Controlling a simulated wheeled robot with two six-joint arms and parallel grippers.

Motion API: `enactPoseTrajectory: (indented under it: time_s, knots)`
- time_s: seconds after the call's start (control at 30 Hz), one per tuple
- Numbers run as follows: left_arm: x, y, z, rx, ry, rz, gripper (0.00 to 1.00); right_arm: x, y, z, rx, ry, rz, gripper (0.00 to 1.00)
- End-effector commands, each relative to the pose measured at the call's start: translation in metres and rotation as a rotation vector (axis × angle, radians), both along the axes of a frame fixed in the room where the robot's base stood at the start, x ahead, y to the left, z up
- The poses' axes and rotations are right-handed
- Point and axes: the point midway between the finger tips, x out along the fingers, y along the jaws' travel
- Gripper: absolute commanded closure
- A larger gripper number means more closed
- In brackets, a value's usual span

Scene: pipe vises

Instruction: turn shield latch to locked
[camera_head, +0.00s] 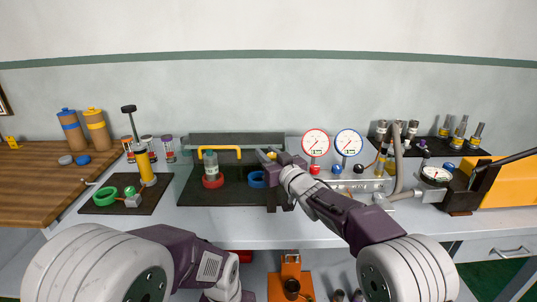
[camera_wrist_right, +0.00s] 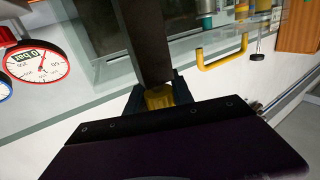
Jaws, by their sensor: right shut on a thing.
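A clear shield with a yellow bar handle (camera_head: 220,149) stands over a black mat on the bench. The handle also shows in the right wrist view (camera_wrist_right: 222,58). My right gripper (camera_head: 270,156) is at the shield's right end. In the right wrist view its two dark fingers (camera_wrist_right: 159,95) are shut on a small yellow piece, which looks like the shield latch (camera_wrist_right: 160,98). A dark upright bar (camera_wrist_right: 145,40) rises right behind that piece. The latch's exact angle cannot be told. My left gripper (camera_head: 228,290) is low at the bottom edge, away from the shield; its fingers are not clear.
Behind the shield is a fixture with a red ring (camera_head: 213,182) and a blue ring (camera_head: 257,180). Two gauges, red (camera_head: 316,143) and blue (camera_head: 348,143), stand close right of my gripper. A hand pump (camera_head: 146,165) stands at left. The bench front is clear.

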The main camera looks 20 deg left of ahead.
Motion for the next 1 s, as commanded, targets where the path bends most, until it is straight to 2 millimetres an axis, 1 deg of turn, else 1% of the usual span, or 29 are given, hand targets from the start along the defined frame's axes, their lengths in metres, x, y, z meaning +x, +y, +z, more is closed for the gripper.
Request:
enactPoseTrajectory:
  time_s: [0.03, 0.37, 0.4, 0.47, 0.83, 1.0]
  knots:
    - [0.0, 0.0, 0.003, 0.0, 0.0, 0.0, 0.29, 0.0, -0.001, 0.006, 0.005, -0.005, 0.007, 1.0]
    - [0.0, 0.0, 0.003, 0.0, 0.0, 0.0, 0.29, -0.001, 0.0, 0.004, 0.005, -0.003, 0.017, 1.0]
    - [0.0, 0.0, 0.003, 0.0, 0.0, 0.0, 0.29, -0.001, 0.0, 0.003, 0.005, -0.003, 0.017, 0.66]
    - [0.0, 0.0, 0.002, 0.0, 0.0, 0.0, 0.29, -0.001, 0.0, 0.003, 0.005, -0.002, 0.017, 0.5]
    - [0.0, 0.0, 0.002, 0.0, 0.0, 0.0, 0.29, -0.003, -0.002, 0.0, 0.001, 0.001, 0.017, 0.5]
    - [0.0, 0.0, -0.003, 0.0, 0.0, 0.0, 0.29, -0.017, -0.015, 0.0, 0.001, 0.001, 0.017, 0.5]
